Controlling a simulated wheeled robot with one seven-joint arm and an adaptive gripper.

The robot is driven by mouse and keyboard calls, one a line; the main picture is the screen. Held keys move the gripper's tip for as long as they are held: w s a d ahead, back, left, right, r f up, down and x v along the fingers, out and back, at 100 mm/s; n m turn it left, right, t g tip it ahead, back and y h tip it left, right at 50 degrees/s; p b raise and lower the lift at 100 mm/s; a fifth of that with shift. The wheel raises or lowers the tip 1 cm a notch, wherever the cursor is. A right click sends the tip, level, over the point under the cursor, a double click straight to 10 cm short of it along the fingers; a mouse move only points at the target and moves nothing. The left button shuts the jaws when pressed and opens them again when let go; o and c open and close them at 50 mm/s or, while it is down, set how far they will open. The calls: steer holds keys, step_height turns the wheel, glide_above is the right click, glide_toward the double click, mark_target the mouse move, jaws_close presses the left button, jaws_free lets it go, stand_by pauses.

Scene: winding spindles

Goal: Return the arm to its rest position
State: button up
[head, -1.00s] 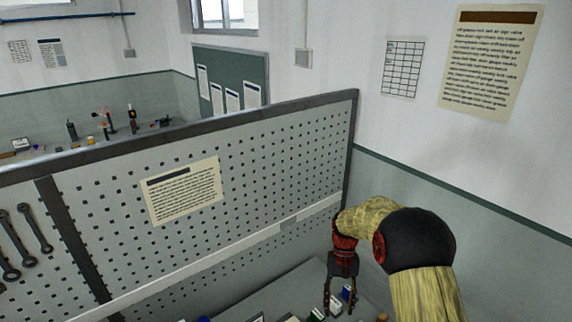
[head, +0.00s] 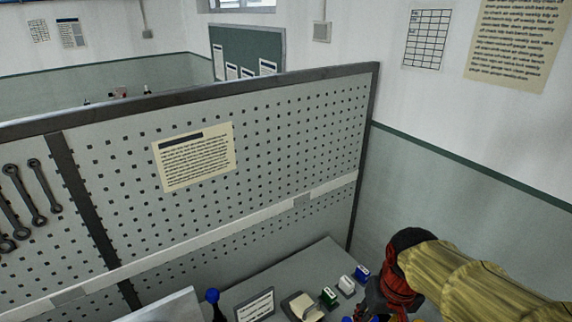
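My arm, with yellow sleeves and a black-and-red wrist, reaches in from the lower right of the head view. My gripper (head: 372,306) is at the bottom edge, over the bench, just right of some small boxes. Its fingers are mostly cut off by the frame edge and the wrist, so I cannot tell whether it is open or shut, or whether it holds anything.
A grey bench (head: 255,285) carries a sign (head: 256,306), a green box (head: 328,296), a white box (head: 346,285) and a blue box (head: 362,272). A blue knob (head: 212,296) stands at left. A pegboard (head: 270,150) with wrenches (head: 30,195) rises behind.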

steer(key=s+r+t+b, duration=0.3)
steer(key=s+t+b, duration=0.1)
steer(key=s, duration=0.3)
steer(key=shift+a+b, duration=0.25)
steer(key=shift+b, duration=0.1)
